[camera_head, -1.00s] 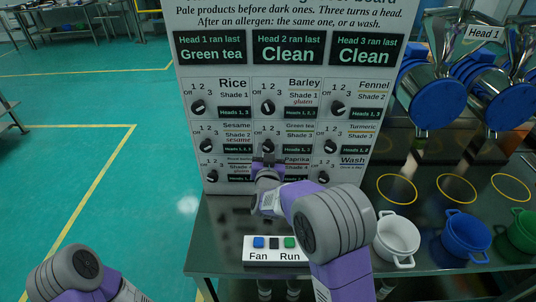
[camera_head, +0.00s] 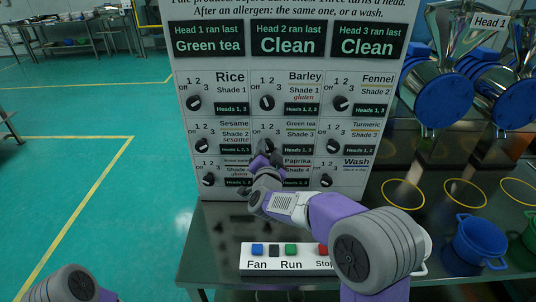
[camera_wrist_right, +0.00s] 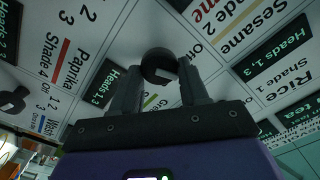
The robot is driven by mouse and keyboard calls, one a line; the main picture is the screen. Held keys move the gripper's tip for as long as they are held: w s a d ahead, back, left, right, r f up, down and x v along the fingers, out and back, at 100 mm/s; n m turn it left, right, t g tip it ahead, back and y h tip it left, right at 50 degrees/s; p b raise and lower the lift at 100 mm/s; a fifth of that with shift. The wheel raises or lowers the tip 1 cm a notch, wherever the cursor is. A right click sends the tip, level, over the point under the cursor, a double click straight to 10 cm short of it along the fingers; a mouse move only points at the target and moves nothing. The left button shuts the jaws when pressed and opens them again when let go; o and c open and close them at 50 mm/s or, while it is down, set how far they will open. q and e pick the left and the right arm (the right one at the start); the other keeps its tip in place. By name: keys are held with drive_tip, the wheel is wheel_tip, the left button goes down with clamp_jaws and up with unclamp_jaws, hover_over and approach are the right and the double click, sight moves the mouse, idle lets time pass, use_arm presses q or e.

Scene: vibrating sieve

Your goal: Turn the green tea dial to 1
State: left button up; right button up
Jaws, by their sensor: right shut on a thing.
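The green tea dial (camera_head: 266,145) is the dark round knob in the middle of the white board, beside the Green tea label (camera_head: 300,125). My right gripper (camera_head: 263,157) is at this dial and covers its lower part. In the right wrist view the dial (camera_wrist_right: 161,66) lies between the two fingers of my right gripper (camera_wrist_right: 160,84), which is shut on it. Which mark its pointer faces is not clear. "Off" shows just right of the dial there. Only part of my left arm is at the lower left; its gripper is out of view.
Other dials surround it: Barley (camera_head: 267,103) above, Sesame (camera_head: 196,146) left, Turmeric (camera_head: 333,146) right. The Paprika dial below is hidden by my arm. A button box (camera_head: 290,262) and a blue pot (camera_head: 480,240) stand on the steel table (camera_head: 225,225).

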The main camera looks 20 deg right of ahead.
idle(0.4)
drive_tip(key=o, duration=1)
drive_tip(key=shift+o, duration=0.2)
drive_tip(key=shift+s, duration=0.15)
drive_tip(key=p+v, duration=0.1)
drive_tip(key=v, duration=0.6)
drive_tip(key=shift+s, duration=0.2)
drive_tip(key=shift+a+r, duration=0.1)
